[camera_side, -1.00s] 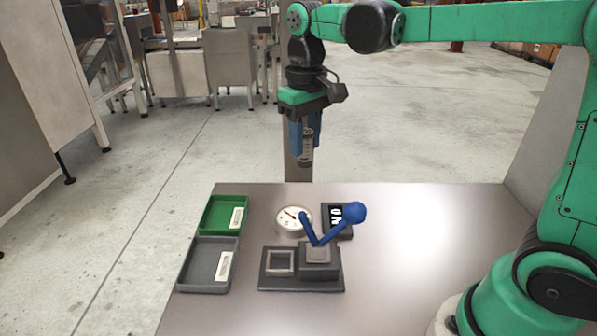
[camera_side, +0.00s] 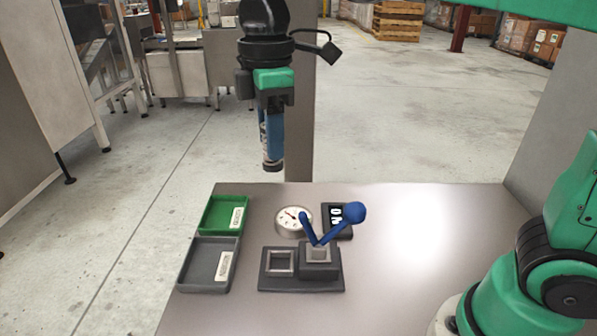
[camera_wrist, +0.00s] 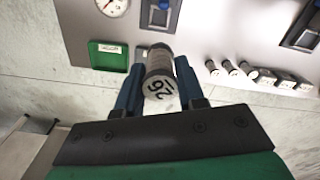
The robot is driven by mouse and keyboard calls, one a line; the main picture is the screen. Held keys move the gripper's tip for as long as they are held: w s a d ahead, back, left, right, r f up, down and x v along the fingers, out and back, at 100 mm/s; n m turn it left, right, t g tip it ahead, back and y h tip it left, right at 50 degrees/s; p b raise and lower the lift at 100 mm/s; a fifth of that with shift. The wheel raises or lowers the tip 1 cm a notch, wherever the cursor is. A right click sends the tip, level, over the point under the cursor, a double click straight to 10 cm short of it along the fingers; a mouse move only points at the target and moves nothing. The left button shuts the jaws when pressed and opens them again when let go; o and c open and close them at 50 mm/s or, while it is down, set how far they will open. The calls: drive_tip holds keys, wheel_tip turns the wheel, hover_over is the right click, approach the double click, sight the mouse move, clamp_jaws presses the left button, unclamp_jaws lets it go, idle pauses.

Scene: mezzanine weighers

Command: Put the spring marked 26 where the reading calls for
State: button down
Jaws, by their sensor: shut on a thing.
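My gripper (camera_side: 271,150) is in the air beyond the far left part of the table, shut on the spring marked 26 (camera_side: 272,164). In the wrist view the spring (camera_wrist: 158,82) sits between the blue fingers, its pale end with a black 26 facing the camera. A round white dial gauge (camera_side: 293,217) with a red needle stands on the table. A green tray (camera_side: 207,215) and a grey tray (camera_side: 187,262), each with a white label, lie at the left.
A dark block with a square frame (camera_side: 280,261) and a raised square socket (camera_side: 318,254) stands in front of the gauge. In the wrist view several small cylinders (camera_wrist: 228,68) stand in a row at the right.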

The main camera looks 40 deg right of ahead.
wheel_tip(320, 180, down, 20)
drive_tip(key=shift+r, duration=0.15)
idle(0.6)
drive_tip(key=c, duration=0.5)
unclamp_jaws()
drive_tip(key=shift+c, duration=0.2)
wheel_tip(320, 180, up, 4)
drive_tip(key=shift+o, duration=0.6)
drive_tip(key=shift+r, duration=0.65)
